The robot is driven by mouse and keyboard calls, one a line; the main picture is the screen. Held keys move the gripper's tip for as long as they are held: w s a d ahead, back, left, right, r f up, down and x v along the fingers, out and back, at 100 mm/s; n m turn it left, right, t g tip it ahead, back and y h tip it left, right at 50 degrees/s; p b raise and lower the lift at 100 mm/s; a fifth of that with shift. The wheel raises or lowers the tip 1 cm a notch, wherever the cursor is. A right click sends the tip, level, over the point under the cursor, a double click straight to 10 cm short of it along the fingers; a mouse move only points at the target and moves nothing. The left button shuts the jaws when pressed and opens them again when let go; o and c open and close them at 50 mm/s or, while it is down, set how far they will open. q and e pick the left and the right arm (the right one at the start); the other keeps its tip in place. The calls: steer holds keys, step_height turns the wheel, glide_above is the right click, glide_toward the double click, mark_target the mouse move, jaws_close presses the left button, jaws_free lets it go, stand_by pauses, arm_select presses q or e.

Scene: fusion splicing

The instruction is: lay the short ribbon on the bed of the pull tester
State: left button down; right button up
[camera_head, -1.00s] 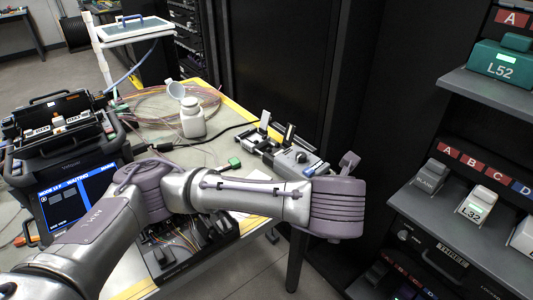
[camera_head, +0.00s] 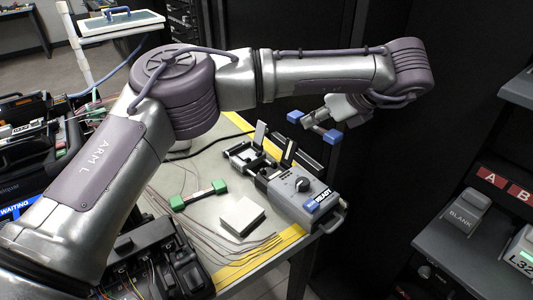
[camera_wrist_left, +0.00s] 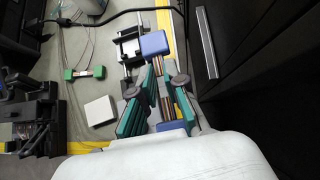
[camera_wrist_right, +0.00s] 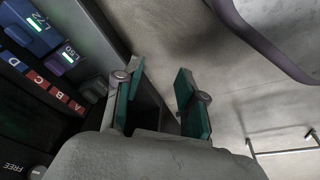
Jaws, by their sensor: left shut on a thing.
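The short ribbon shows as a thin strip with a blue block at each end (camera_head: 296,116); it also shows in the left wrist view (camera_wrist_left: 154,43). My left gripper (camera_head: 325,124) is shut on it between the blocks. In the head view it is held in the air beyond the pull tester (camera_head: 290,186), apart from it. The tester has a grey body, a knob, a blue READY display and raised clamp lids at its bed (camera_head: 262,169). In the left wrist view, gripper and ribbon cover part of the tester. My right gripper (camera_wrist_right: 160,70) is open and empty, away from the table.
A green-ended strip (camera_head: 199,194) and a white block (camera_head: 241,215) lie on the table (camera_head: 205,237) left of the tester. Loose fibres run along the yellow front edge. A dark rack (camera_head: 470,110) stands right; shelves with labelled boxes (camera_head: 467,209) are at lower right.

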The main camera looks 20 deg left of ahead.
arm_select(q)
glide_toward(254, 159)
steer(key=w+a+r, duration=0.1)
steer(key=w+a, duration=0.2)
steer(key=f, duration=0.1)
steer(key=f+b, duration=0.1)
steer(key=f, duration=0.1)
steer(key=a+f, duration=0.1)
steer(key=shift+s+f+b, duration=0.25)
steer(key=shift+b, duration=0.05)
arm_select(e)
steer(key=r, duration=0.4)
steer(key=w+r, duration=0.1)
steer(key=r, duration=0.1)
arm_select(q)
steer(key=shift+f, duration=0.15)
arm_select(e)
steer(key=shift+a+r+t, duration=0.1)
steer(key=shift+r+t, duration=0.2)
steer(key=shift+r, duration=0.25)
